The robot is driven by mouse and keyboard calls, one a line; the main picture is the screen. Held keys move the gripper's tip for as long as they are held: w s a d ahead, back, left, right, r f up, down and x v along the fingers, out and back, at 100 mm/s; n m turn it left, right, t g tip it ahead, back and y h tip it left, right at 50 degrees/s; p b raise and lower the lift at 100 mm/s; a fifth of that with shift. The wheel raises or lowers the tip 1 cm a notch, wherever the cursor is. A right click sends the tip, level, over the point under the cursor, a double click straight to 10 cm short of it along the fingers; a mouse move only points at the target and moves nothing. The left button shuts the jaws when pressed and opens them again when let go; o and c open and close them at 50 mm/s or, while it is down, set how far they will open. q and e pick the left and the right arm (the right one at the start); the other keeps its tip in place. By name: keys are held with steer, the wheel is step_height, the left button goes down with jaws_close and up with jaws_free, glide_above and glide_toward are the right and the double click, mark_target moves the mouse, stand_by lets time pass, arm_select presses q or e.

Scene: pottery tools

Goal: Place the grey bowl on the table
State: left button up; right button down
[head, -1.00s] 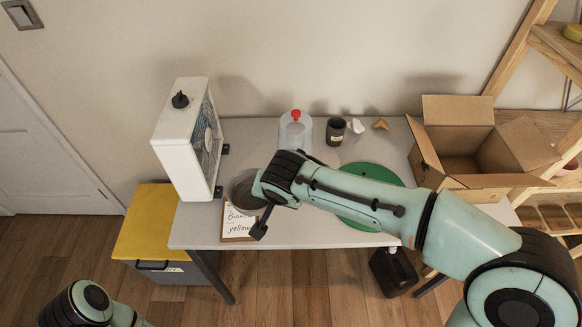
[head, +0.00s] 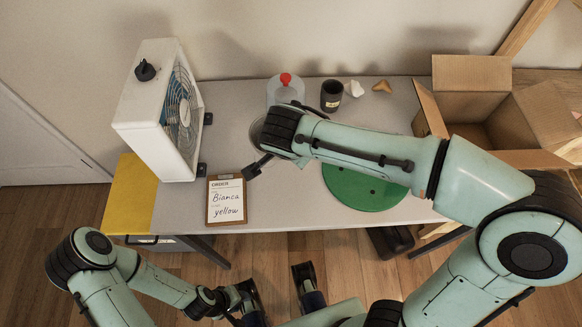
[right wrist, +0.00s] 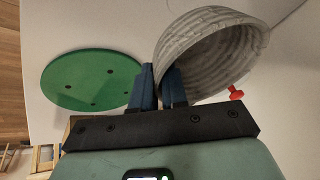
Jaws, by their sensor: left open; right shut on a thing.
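The grey bowl (right wrist: 215,45) has a ribbed wall and is pinched at its rim by my right gripper (right wrist: 158,80), whose blue fingers are shut on it in the right wrist view. In the head view only a sliver of the bowl (head: 257,130) shows beside my right wrist, which hides the fingers. The bowl is over the light grey table (head: 290,209); I cannot tell whether it touches the top. My left gripper (head: 277,282) is open and empty, in front of the table's near edge.
A white fan (head: 150,110) and a clipboard (head: 226,201) are at the left. A green disc (head: 360,190) lies right of the middle. An open cardboard box (head: 465,75) is at the right.

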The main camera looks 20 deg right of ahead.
step_height(320, 180, down, 10)
steer(key=shift+r+b, duration=0.15)
steer(key=shift+b, duration=0.75)
arm_select(q)
steer(key=shift+w+f, duration=0.45)
steer(key=shift+f, duration=0.35)
arm_select(e)
steer(key=c, duration=1.2)
jaws_free()
arm_select(q)
steer(key=shift+w+a+f, duration=0.1)
steer(key=shift+w+f, duration=0.1)
arm_select(e)
steer(key=shift+o, duration=0.2)
arm_select(q)
steer(key=shift+r, duration=0.1)
arm_select(e)
steer(key=shift+r, duration=0.25)
arm_select(q)
steer(key=shift+s+r+p, duration=0.6)
steer(key=shift+r+p, duration=0.25)
steer(key=shift+p, duration=0.1)
arm_select(e)
steer(key=v, duration=1.1)
steer(key=shift+r, duration=0.25)
